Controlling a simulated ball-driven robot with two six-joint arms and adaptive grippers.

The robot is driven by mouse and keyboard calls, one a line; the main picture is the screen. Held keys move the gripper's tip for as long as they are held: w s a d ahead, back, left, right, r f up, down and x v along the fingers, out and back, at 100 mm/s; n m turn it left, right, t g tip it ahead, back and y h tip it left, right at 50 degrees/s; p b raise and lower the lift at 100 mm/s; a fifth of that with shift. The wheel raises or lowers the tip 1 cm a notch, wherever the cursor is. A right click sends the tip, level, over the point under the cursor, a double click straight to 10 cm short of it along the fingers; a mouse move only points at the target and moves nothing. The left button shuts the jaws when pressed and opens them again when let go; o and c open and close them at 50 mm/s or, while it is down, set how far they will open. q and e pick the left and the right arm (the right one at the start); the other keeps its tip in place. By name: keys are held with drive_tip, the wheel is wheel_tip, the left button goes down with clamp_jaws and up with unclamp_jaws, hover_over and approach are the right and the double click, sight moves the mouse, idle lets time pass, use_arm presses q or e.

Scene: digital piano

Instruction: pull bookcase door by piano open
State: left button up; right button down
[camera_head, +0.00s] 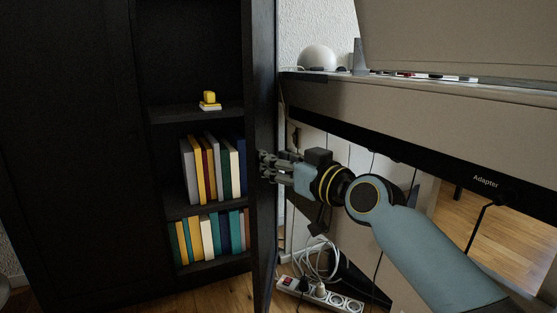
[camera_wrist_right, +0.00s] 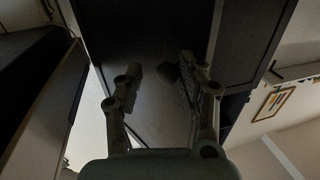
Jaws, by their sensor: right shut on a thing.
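The black bookcase (camera_head: 155,120) stands at the left of the head view. Its door (camera_head: 262,70) by the piano stands open, seen nearly edge-on, with the shelves exposed. My right gripper (camera_head: 266,166) reaches in from the right and is at the door's piano side, about mid-height. In the right wrist view, the dark door panel (camera_wrist_right: 150,30) fills the middle, and a dark round knob (camera_wrist_right: 167,72) shows between the fingers (camera_wrist_right: 160,78). The gripper is shut on the knob; the exact contact is dim. My left gripper is not in view.
Books (camera_head: 213,168) fill two shelves, and a small yellow object (camera_head: 209,100) sits above them. The piano (camera_head: 420,110) stands close on the right. A power strip (camera_head: 318,294) with white cables lies on the wooden floor below my right arm.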

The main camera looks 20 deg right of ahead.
drive_tip(key=shift+w+d+r, duration=0.2)
drive_tip(key=shift+r, duration=0.1)
drive_tip(key=c, duration=1.2)
unclamp_jaws()
drive_tip(key=shift+o, duration=0.3)
drive_tip(key=shift+w+d+f, duration=0.15)
drive_tip(key=shift+w+f, duration=0.1)
drive_tip(key=shift+s, duration=0.2)
drive_tip(key=v, duration=1.1)
drive_tip(key=shift+s, duration=0.45)
